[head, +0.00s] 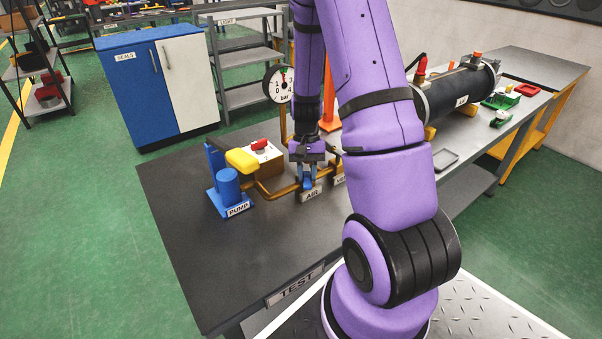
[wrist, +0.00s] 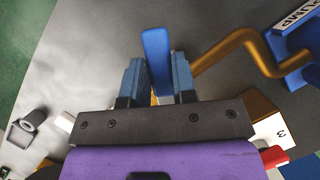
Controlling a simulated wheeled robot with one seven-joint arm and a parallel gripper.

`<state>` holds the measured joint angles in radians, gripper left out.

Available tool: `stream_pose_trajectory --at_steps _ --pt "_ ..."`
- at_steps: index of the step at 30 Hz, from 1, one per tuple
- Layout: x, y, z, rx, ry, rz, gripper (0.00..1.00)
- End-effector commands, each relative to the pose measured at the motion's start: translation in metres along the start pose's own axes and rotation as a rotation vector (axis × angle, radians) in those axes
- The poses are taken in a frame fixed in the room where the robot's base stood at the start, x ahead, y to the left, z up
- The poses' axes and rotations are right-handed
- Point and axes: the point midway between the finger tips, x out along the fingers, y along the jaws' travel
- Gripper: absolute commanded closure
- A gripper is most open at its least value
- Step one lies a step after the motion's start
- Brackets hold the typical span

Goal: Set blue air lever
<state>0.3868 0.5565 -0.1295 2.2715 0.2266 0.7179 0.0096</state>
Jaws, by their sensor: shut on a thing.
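The blue air lever (wrist: 156,55) stands between my gripper's two fingers in the wrist view and sticks out past their tips. My gripper (head: 308,180) points down over the brass pipe at the AIR label (head: 312,194) and is shut on the lever. In the wrist view, my gripper (wrist: 157,78) has its blue fingers on both sides of the lever. In the head view the lever is mostly hidden by the fingers, so its exact angle cannot be told. The valve body below is largely hidden.
The blue pump (head: 228,186) with a yellow handle (head: 242,160) stands left of my gripper. A gauge (head: 279,84) rises behind on a pipe. A white-topped box with a red switch (head: 261,149) is close by. A black cylinder (head: 455,96) lies right. The front left bench is clear.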

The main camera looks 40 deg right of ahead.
Motion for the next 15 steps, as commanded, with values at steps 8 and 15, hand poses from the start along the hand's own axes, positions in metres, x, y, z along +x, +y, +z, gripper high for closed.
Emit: stream_pose_trajectory --at_steps 8,15 --pt "-0.002 0.013 -0.002 -0.238 0.003 0.099 1.00" --pt "-0.003 0.021 -0.005 -0.403 0.003 0.167 1.00"
